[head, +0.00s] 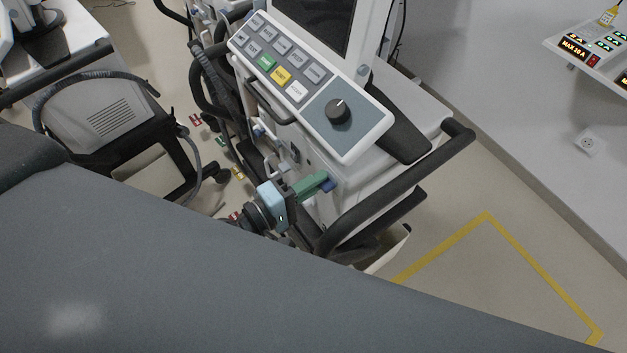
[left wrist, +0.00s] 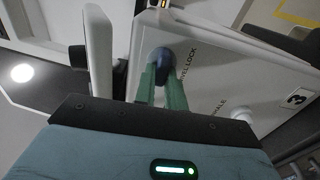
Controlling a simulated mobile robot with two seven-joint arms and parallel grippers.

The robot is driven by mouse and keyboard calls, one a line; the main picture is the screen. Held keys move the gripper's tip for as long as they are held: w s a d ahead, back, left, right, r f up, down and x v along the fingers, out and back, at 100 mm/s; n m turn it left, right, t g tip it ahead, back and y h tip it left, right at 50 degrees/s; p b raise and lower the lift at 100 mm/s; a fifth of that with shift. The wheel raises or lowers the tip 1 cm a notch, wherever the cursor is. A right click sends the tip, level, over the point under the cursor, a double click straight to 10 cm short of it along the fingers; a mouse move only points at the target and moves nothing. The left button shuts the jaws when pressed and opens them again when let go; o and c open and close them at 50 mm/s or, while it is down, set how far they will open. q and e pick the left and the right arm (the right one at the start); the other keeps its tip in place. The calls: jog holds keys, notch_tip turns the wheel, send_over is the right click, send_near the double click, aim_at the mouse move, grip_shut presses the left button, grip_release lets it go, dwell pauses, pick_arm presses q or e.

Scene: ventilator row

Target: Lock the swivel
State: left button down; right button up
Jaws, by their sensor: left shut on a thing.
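The swivel lock is a dark blue knob (left wrist: 163,58) on a white panel of the ventilator, with the partly covered label "...VEL LOCK" beside it in the left wrist view. My left gripper (head: 322,181) has green fingers and a light blue body. Its fingers (left wrist: 163,78) are shut on the knob, one on each side. The knob's turn position cannot be told, as the fingers cover part of it. My right gripper is not in view.
The ventilator (head: 345,150) has a keypad and dial above the knob. A thick black handle rail (head: 400,185) runs to the right of my gripper. Yellow-taped floor (head: 490,270) is clear.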

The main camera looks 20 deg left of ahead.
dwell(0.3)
pick_arm(q)
jog(key=c, duration=1.5)
grip_release()
jog(key=shift+o, duration=0.2)
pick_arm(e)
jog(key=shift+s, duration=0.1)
pick_arm(q)
jog(key=b+v, duration=0.3)
jog(key=v, duration=0.4)
jog(key=shift+s+a, duration=0.25)
jog(key=shift+s, duration=0.1)
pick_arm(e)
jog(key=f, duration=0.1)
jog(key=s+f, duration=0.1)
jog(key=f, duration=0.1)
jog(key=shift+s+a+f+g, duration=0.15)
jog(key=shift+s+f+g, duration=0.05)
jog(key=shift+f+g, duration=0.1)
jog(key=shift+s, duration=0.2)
pick_arm(q)
jog(key=shift+f, duration=0.1)
